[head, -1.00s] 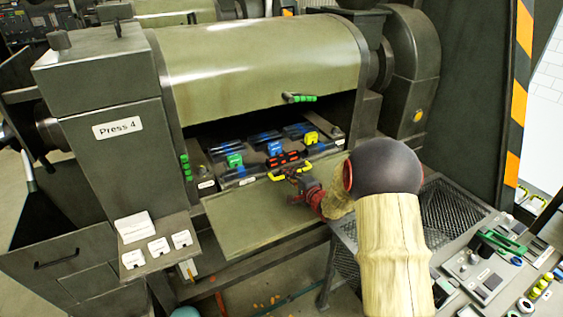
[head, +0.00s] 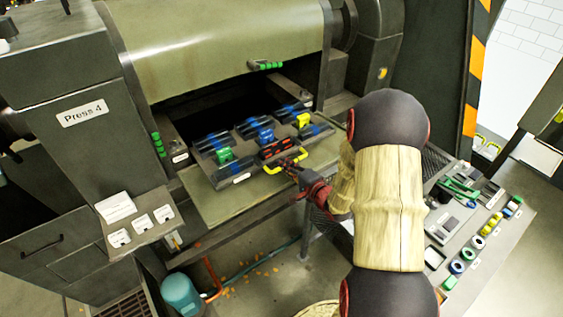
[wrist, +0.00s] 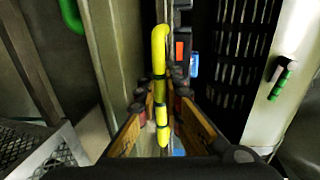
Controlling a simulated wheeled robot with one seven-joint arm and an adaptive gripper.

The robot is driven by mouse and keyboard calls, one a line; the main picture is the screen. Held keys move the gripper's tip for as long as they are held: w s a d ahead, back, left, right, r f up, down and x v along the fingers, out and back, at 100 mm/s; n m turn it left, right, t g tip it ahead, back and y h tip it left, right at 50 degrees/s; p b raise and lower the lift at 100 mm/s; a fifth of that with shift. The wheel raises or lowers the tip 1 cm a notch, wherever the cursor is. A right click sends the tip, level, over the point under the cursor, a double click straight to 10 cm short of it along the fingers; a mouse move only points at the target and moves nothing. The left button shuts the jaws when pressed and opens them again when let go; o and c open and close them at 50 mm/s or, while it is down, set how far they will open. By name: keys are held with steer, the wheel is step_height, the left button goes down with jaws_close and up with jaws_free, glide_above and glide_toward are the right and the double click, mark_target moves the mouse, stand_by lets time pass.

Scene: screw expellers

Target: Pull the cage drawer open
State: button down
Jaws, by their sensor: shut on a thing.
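The cage drawer (head: 237,179) is a dark grey tray in the opening of Press 4 and stands partly out, over the lowered olive flap (head: 222,207). On it are blue-and-black bars and green, blue and yellow clamps. Its yellow handle (head: 298,160) is on the front edge. My gripper (head: 288,168) is shut on this handle. In the wrist view the handle (wrist: 159,50) runs down between the fingers of my gripper (wrist: 160,118). The fingers hide part of the handle in the head view.
The press hood (head: 220,50) with a green grip is above the opening. A teal container (head: 183,293) and hoses are on the floor below. A label shelf (head: 137,215) juts out at the left.

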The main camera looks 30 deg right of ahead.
steer(key=shift+f, duration=0.1)
steer(key=c, duration=1.9)
jaws_free()
steer(key=shift+s, duration=0.1)
steer(key=v, duration=0.8)
